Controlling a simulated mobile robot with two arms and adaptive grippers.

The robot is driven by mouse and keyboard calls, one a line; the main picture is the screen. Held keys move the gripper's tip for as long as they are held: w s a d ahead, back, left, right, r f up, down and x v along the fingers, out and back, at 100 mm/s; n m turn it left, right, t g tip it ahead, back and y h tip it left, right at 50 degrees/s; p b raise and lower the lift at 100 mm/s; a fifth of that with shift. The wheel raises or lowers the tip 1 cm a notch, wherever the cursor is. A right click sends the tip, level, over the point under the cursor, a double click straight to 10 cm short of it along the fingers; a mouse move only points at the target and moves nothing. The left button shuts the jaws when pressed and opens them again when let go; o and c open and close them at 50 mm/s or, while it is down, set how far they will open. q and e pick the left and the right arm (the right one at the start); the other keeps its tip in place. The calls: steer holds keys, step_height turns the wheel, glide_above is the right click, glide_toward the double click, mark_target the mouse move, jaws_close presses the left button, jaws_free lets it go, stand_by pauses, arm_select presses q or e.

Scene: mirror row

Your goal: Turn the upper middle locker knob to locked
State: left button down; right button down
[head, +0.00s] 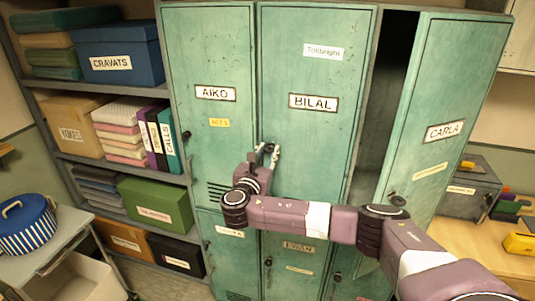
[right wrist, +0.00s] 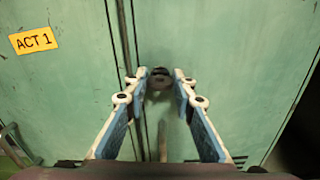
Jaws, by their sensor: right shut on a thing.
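The upper middle locker (head: 312,120), labelled BILAL, is a green metal door and stands closed. Its small dark knob (right wrist: 160,76) is at the left edge of the door, seen between my fingertips in the right wrist view. My right gripper (head: 269,150) reaches up to the knob from below and is shut on it; it also shows in the right wrist view (right wrist: 160,88). The fingers partly hide the knob in the head view, and I cannot tell its turned position. My left gripper is not in view.
The AIKO locker (head: 208,140) at left is closed. The CARLA door (head: 445,100) at right stands ajar, dark inside. Lower lockers, including EWAN (head: 290,262), are below my arm. Shelves with boxes and a blue cravats box (head: 118,52) stand left; a striped round tin (head: 26,225) sits on a cart.

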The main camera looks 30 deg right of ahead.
steer(key=m+b, duration=0.3)
steer(key=m, duration=0.1)
steer(key=m+b, duration=0.4)
steer(key=f+m+b, duration=0.1)
steer(key=m+b, duration=0.3)
steer(key=m, duration=0.1)
steer(key=shift+s+d, duration=0.1)
steer(key=shift+s, duration=0.1)
steer(key=shift+r+m+b, duration=0.15)
steer(key=shift+m+b, duration=1.5)
steer(key=shift+m, duration=0.35)
